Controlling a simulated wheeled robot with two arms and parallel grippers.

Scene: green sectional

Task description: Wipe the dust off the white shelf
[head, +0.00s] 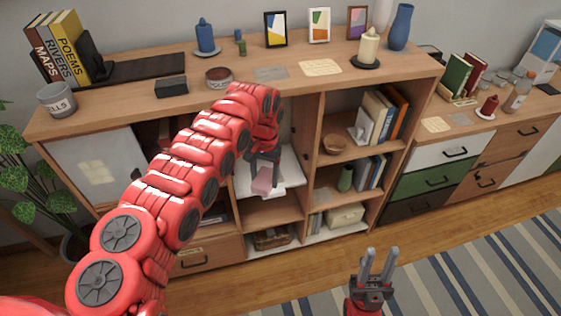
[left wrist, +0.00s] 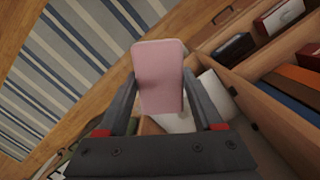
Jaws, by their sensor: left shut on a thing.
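My left gripper (head: 263,168) reaches into the middle column of the wooden cabinet and is shut on a pink sponge (head: 265,184). In the left wrist view the sponge (left wrist: 159,75) sits between both fingers (left wrist: 160,95). The white shelf (head: 285,165) lies around and beneath the sponge, partly hidden by my left arm. The shelf also shows behind the sponge in the left wrist view (left wrist: 219,97). I cannot tell whether the sponge touches it, and no dust is clear to see. My right gripper (head: 381,255) is open and empty, low in front of the cabinet.
The wooden cabinet (head: 110,112) has upright dividers close on both sides of the white shelf. A basket (head: 272,236) stands below. The floor by the striped rug (head: 440,270) is clear.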

